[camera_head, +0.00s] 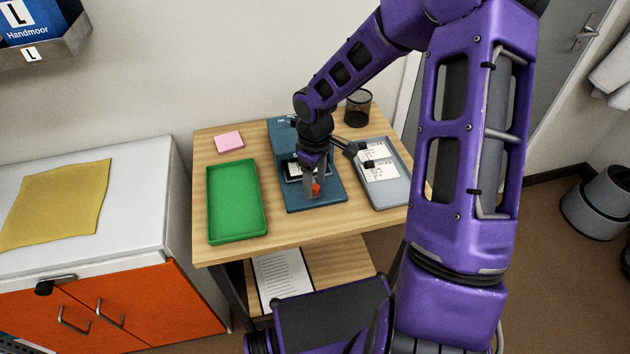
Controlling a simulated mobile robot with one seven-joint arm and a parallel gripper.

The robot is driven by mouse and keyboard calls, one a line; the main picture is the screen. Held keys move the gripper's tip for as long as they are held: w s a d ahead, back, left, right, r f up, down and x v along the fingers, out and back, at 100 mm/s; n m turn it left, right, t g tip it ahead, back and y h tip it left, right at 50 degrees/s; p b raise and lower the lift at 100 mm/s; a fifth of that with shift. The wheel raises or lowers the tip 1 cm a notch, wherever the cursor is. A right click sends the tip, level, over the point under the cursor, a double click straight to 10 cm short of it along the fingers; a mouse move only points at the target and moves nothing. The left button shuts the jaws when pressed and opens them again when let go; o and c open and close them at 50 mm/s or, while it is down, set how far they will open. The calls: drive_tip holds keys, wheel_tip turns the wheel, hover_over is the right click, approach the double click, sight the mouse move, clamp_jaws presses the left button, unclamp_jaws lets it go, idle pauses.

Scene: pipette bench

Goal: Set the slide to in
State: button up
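A blue device (332,197) lies on the wooden table, with a dark, pale-edged part on its near half. A small red-orange knob (316,189) shows near its front edge; I take it to be the slide's handle, but its setting is not readable. My gripper (315,186) points down over the device, with its fingertips right at the knob. The fingers look a little apart with the knob at their tips. Whether they touch or clamp it is too small to tell. My gripper and wrist hide much of the device's middle.
A green tray (236,237) stands left of the device, and a grey tray (394,200) with white cards stands right. A pink pad (229,141) and a black mesh cup (358,107) are at the back. A white cabinet (130,235) with a yellow cloth (55,205) stands left.

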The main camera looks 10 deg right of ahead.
clamp_jaws()
idle(1.2)
